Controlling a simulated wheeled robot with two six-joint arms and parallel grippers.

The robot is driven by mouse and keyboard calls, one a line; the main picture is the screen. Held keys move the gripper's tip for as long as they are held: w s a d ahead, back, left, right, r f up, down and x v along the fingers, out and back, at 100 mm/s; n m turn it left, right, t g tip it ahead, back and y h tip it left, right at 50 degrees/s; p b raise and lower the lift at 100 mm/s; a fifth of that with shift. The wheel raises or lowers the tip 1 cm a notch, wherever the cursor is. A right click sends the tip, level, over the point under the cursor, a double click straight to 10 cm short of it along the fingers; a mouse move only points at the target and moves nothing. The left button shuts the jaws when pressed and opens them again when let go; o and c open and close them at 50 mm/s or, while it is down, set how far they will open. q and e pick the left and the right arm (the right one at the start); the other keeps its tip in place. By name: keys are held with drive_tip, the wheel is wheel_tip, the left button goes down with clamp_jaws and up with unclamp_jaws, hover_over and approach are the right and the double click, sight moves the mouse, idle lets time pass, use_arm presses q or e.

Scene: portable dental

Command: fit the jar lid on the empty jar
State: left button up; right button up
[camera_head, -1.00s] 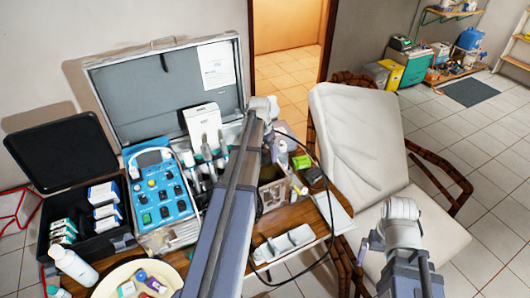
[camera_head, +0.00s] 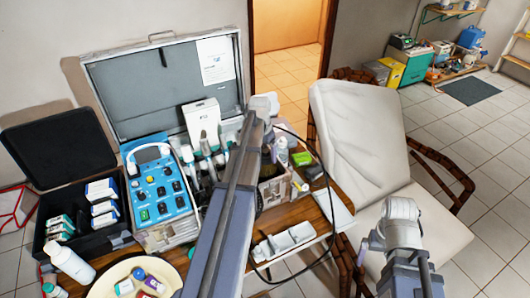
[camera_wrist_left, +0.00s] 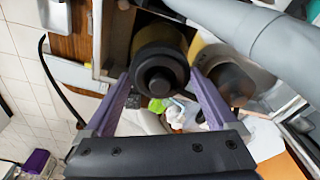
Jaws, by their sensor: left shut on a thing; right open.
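The jar lid (camera_wrist_left: 160,82) is dark and round with a central knob. It shows in the left wrist view between the two purple fingers of my left gripper (camera_wrist_left: 160,88), which is shut on it. A yellowish-brown round jar body (camera_wrist_left: 158,40) shows directly behind the lid; I cannot tell whether the lid touches it. A second round, beige-rimmed vessel (camera_wrist_left: 207,52) with a dark middle is just to its right. In the head view my left arm hides most of this spot. My right gripper (camera_head: 363,250) is open and empty, right of the table.
An open grey case (camera_head: 165,85) with a blue control unit (camera_head: 158,190) stands left of my left arm. A box of bottles (camera_head: 272,190) is beside the arm. A white tray (camera_head: 285,243) lies at the table's front. A cream chair (camera_head: 355,140) stands to the right.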

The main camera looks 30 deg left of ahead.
use_arm(q)
drive_tip(key=shift+f, duration=0.1)
drive_tip(key=shift+f+b, duration=0.35)
drive_tip(key=shift+b, duration=0.1)
drive_tip(key=shift+f, duration=0.1)
idle(0.6)
drive_tip(key=o, duration=1.1)
drive_tip(key=shift+o, duration=0.2)
drive_tip(key=r+p, duration=0.5)
drive_tip(key=s+r+p, duration=0.1)
drive_tip(key=r+p, duration=0.1)
drive_tip(key=r, duration=0.1)
drive_tip(key=shift+a+p, duration=0.1)
drive_tip(key=shift+p, duration=0.2)
drive_tip(key=shift+f, duration=0.1)
drive_tip(key=shift+f, duration=0.1)
